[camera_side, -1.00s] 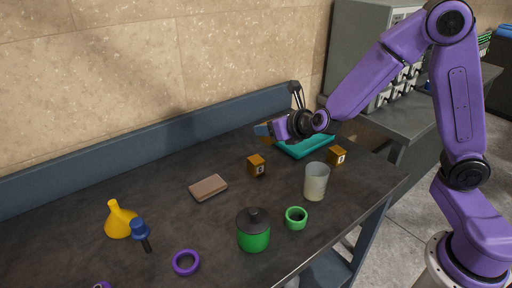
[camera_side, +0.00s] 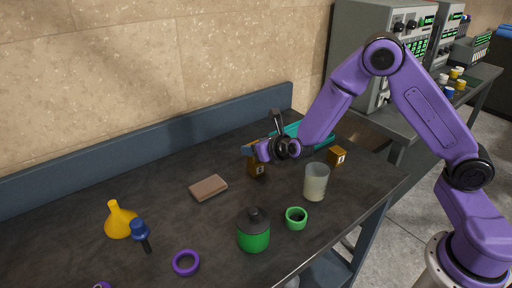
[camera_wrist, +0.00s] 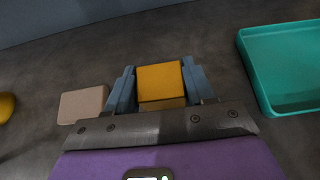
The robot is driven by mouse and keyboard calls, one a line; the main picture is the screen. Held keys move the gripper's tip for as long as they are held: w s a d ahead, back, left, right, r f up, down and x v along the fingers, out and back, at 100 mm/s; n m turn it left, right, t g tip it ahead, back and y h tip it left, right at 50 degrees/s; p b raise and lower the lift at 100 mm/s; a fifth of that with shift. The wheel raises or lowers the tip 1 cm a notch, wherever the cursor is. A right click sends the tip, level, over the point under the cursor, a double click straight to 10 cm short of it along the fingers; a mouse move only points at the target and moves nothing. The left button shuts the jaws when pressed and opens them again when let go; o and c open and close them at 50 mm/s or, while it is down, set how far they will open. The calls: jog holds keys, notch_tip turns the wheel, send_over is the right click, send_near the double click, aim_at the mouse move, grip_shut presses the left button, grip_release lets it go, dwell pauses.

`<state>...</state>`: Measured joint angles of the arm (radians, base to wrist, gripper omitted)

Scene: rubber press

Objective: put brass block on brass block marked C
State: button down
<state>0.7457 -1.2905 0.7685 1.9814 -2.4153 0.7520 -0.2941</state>
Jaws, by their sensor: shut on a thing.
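My gripper (camera_wrist: 161,88) is shut on a brass block (camera_wrist: 159,77), which sits between its two blue-grey fingers in the wrist view. In the side view my gripper (camera_side: 251,149) hangs just above a second brass block (camera_side: 257,170) on the table, with the held block mostly hidden by the fingers. I cannot tell whether the two blocks touch. Another brass block (camera_side: 337,157) stands on the table to the right, with a pale mark on its face. The letters are too small to read for sure.
A teal tray (camera_wrist: 276,112) lies behind and right of my gripper. A brown slab (camera_side: 208,188) is to the left, a translucent cup (camera_side: 316,182) to the right. A green jar (camera_side: 253,232), green ring (camera_side: 296,218), purple ring (camera_side: 186,263) and yellow funnel (camera_side: 119,220) stand nearer the front.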

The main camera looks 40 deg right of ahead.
jog(key=shift+f, duration=0.15)
jog(key=shift+c, duration=2)
grip_release()
